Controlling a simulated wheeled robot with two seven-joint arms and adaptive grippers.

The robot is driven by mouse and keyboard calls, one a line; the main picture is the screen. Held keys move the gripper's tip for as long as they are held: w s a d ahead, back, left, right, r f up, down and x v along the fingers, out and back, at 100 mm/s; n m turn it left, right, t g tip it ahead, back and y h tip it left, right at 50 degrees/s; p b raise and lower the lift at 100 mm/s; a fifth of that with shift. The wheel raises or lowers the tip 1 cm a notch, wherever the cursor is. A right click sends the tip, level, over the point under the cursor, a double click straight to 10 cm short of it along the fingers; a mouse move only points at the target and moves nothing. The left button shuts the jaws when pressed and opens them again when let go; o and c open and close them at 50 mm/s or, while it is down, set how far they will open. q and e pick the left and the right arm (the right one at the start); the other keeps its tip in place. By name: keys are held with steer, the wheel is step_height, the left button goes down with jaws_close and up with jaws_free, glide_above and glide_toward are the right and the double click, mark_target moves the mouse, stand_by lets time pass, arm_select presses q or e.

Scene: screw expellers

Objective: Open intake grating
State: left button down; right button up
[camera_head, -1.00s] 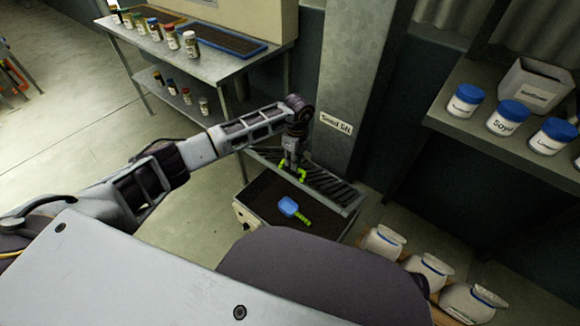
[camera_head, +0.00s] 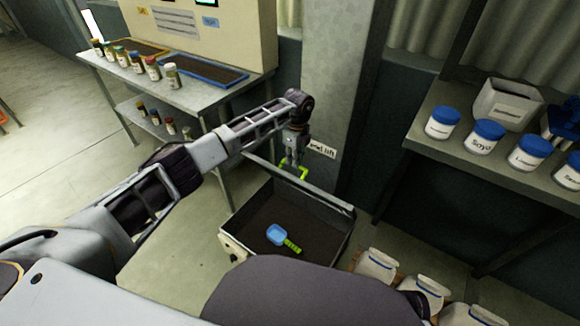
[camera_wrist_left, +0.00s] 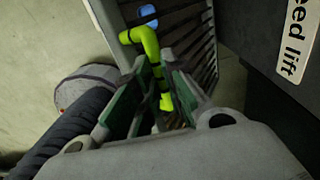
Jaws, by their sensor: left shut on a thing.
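The intake grating (camera_head: 328,193) is tilted up at the back of an open box of dark material (camera_head: 318,222). It shows nearly edge-on in the head view; its dark slats show in the left wrist view (camera_wrist_left: 203,45). A yellow-green handle (camera_head: 303,174) is on the grating, and it also shows in the left wrist view (camera_wrist_left: 149,45). My left gripper (camera_head: 292,164) is shut on this handle, with its fingers (camera_wrist_left: 158,97) on either side of it. My right gripper is in neither view.
A blue scoop (camera_head: 277,234) with a green handle lies in the box. A grey column (camera_head: 335,80) with a lift label stands behind. White sacks (camera_head: 377,264) stand at right, below a shelf of blue-lidded jars (camera_head: 484,137). A bench (camera_head: 195,95) with small jars is at left.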

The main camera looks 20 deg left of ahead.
arm_select(q)
steer(key=w, duration=0.1)
steer(key=w+d+b, duration=0.1)
steer(key=w, duration=0.1)
steer(key=shift+w+d+f, duration=0.2)
steer(key=shift+d, duration=0.1)
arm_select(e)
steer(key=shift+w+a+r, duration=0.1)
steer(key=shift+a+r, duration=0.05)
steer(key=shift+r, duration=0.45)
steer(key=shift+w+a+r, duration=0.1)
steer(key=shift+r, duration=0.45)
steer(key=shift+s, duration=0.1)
arm_select(q)
steer(key=c, duration=1.9)
jaws_free()
steer(key=shift+o, duration=1.2)
steer(key=shift+w+f, duration=0.2)
steer(key=shift+o, duration=1)
steer(key=shift+w+f, duration=0.2)
steer(key=shift+w, duration=0.1)
step_height(320, 180, up, 13)
steer(key=shift+w+d+f, duration=0.15)
steer(key=shift+w+d, duration=0.05)
steer(key=shift+w, duration=0.1)
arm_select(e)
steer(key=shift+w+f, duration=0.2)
